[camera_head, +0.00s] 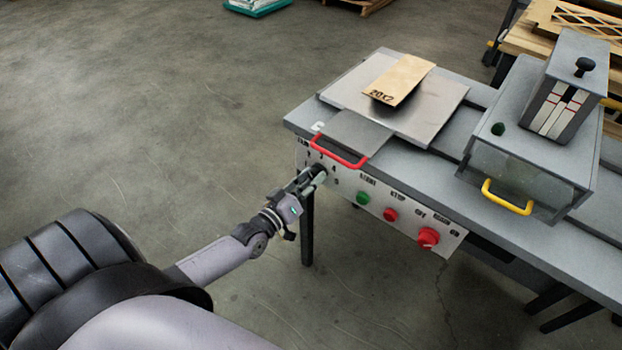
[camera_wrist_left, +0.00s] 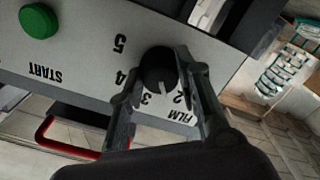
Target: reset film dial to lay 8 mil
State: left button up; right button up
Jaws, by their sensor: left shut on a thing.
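The film dial is a black round knob on the white front panel (camera_head: 400,216) of the machine. In the left wrist view the dial (camera_wrist_left: 158,68) sits between my left fingers, with the numbers 2, 3, 4 and 5 and the word FILM printed around it. A light notch on the knob faces the 3 side; its exact setting I cannot tell. My left gripper (camera_head: 318,170) is shut on the dial, its fingers on either side of it. It hides most of the dial in the head view. My right gripper is not in view.
Right of the dial are a green START button (camera_head: 363,198), a red STOP button (camera_head: 390,215) and a larger red knob (camera_head: 428,237). A red handle (camera_head: 338,152) juts out just above the dial. A yellow handle (camera_head: 507,197) is further right. Open floor lies left.

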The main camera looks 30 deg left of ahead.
pick_arm(q)
jog(key=shift+w+r+n, duration=0.1)
jog(key=shift+r+n, duration=0.2)
jog(key=shift+n, duration=1)
jog(key=o, duration=1.1)
jog(key=shift+w+f, duration=0.1)
jog(key=shift+f, duration=0.05)
jog(key=shift+o, duration=0.2)
jog(key=shift+s+f, duration=0.1)
jog(key=shift+s, duration=0.15)
jog(key=s, duration=1.1)
jog(key=shift+s+a, duration=0.3)
jog(key=shift+a, duration=0.15)
